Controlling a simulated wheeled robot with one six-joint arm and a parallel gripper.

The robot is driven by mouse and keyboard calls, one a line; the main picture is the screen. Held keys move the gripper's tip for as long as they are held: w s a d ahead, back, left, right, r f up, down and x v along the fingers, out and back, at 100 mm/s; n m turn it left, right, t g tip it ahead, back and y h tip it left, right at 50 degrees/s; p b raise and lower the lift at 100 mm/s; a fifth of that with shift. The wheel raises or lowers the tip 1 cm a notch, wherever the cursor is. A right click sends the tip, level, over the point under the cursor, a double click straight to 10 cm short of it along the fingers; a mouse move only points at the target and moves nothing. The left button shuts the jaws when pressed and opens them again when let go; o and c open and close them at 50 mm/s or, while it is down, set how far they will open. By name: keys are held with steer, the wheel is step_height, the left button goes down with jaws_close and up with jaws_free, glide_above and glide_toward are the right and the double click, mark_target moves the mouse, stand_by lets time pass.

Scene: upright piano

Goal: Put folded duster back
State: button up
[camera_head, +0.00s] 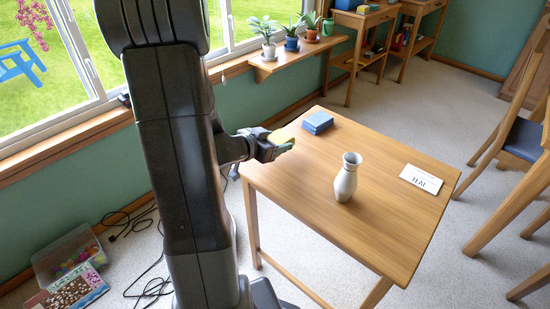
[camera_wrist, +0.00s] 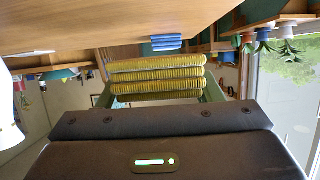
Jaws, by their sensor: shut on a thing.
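The folded duster (camera_head: 283,136) is yellow and sits in my gripper (camera_head: 276,148), at the left edge of the wooden table (camera_head: 400,235). In the wrist view the duster (camera_wrist: 158,77) shows as several ribbed yellow layers between the two fingers of my gripper (camera_wrist: 160,88), which are shut on it. I cannot tell whether the duster touches the table. A flat blue stack (camera_head: 317,122) lies on the table's far corner, a little right of and beyond my gripper; it also shows in the wrist view (camera_wrist: 166,43).
A pale vase (camera_head: 346,180) stands mid-table, right of my gripper. A white card (camera_head: 421,179) lies near the right edge. The tabletop between the blue stack and the vase is bare. Potted plants (camera_head: 291,38) line the windowsill shelf. A chair (camera_head: 515,150) stands at right.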

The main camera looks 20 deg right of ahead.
steer(key=shift+f+b, duration=0.9)
steer(key=shift+f, duration=1.05)
steer(key=shift+f, duration=0.1)
steer(key=o, duration=0.9)
steer(key=shift+o, duration=0.2)
steer(key=shift+r, duration=0.2)
steer(key=p+v, duration=0.3)
steer(key=v, duration=0.9)
steer(key=shift+p, duration=0.3)
steer(key=shift+s+f, duration=0.1)
steer(key=shift+f, duration=0.05)
